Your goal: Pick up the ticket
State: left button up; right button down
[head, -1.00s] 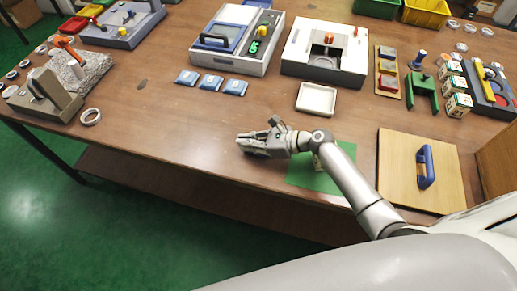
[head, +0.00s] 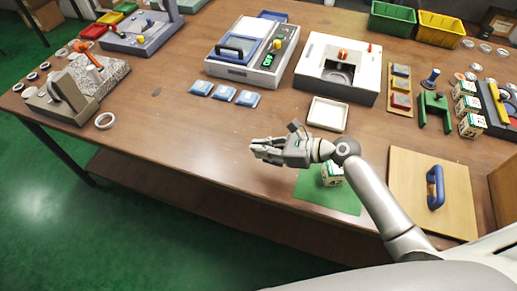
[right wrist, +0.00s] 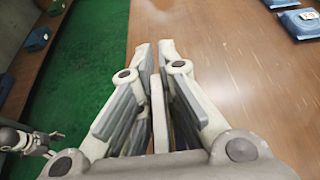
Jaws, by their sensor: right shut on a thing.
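My right gripper (head: 256,149) hangs over the front middle of the wooden table in the head view, pointing left. In the right wrist view its fingers (right wrist: 158,58) are closed around a thin pale flat piece (right wrist: 158,115), seen nearly edge-on. This may be the ticket; no print on it shows. In the head view the piece cannot be made out between the fingers. My left gripper (right wrist: 32,141) shows small at the lower left of the right wrist view, over the green floor and apart from the table. Its jaw opening is too small to judge.
A green mat (head: 312,195) with a patterned box (head: 332,175) lies below my right forearm. A white tray (head: 327,114) stands behind the gripper. Blue packets (head: 224,92) lie farther back. A wooden board (head: 413,200) with a blue handle is right.

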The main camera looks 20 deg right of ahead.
jog(key=s+d+r, duration=0.1)
jog(key=s+r, duration=0.5)
jog(key=s, duration=0.4)
jog(key=d+r, duration=0.4)
jog(key=r, duration=0.4)
jog(key=shift+w+d+r, duration=0.25)
jog(key=shift+w+d, duration=0.1)
